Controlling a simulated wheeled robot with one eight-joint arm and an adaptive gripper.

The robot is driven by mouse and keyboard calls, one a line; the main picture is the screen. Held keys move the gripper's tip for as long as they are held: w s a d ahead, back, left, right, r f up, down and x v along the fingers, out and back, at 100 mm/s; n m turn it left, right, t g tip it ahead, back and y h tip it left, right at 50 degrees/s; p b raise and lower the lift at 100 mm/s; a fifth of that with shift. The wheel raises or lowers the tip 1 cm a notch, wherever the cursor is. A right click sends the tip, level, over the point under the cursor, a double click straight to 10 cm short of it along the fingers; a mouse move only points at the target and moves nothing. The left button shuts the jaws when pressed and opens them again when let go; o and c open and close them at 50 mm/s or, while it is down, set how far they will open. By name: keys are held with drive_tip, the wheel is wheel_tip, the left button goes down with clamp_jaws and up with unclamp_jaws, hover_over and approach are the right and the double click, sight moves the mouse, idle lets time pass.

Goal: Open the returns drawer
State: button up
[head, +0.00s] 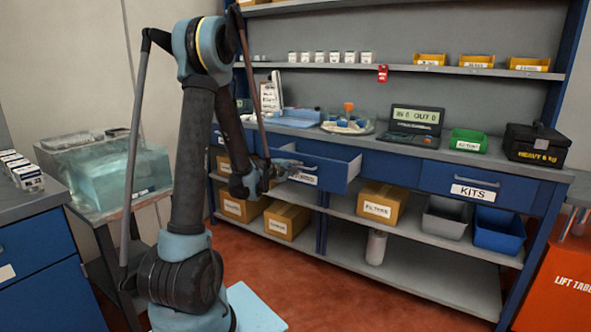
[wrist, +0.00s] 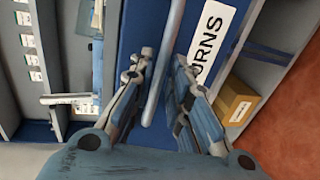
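The returns drawer (head: 335,177) is blue and stands pulled out from the bench, its inside partly showing in the head view. Its white label (wrist: 213,42) reads "...URNS" in the wrist view; the rest is cut off or hidden. The drawer's grey bar handle (wrist: 165,62) runs between the fingers of my gripper (wrist: 164,62). The fingers are apart, one on each side of the bar, with slim gaps showing. In the head view my gripper (head: 280,168) is at the drawer front and covers part of it.
The kits drawer (head: 475,182) is shut at the right. The bench top holds a laptop-like device (head: 414,127), a green bin (head: 467,141) and a black case (head: 537,145). Cardboard boxes (head: 287,220) stand on the shelf below. Red floor in front is clear.

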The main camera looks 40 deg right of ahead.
drive_tip(key=v, duration=0.9)
drive_tip(key=shift+s+a, duration=0.15)
drive_tip(key=shift+a, duration=0.2)
drive_tip(key=w+a+f+m+y, duration=0.15)
drive_tip(key=a+y, duration=0.25)
drive_tip(key=a, duration=1)
drive_tip(key=w+a+f+m+y, duration=0.15)
drive_tip(key=a+y, duration=0.25)
drive_tip(key=a, duration=1.1)
drive_tip(key=s+a+f+y, duration=0.1)
drive_tip(key=s+a+y, duration=0.1)
drive_tip(key=s+a, duration=0.2)
drive_tip(key=s+a+f+g+y, duration=0.1)
drive_tip(key=s+a, duration=0.4)
drive_tip(key=a, duration=0.6)
drive_tip(key=s+a+f+y, duration=0.2)
drive_tip(key=s+a+y, duration=0.2)
drive_tip(key=a, duration=0.4)
drive_tip(key=shift+s+a+f+g, duration=0.25)
drive_tip(key=shift+s+g, duration=0.15)
drive_tip(key=shift+s, duration=0.25)
drive_tip(key=shift+d, duration=0.1)
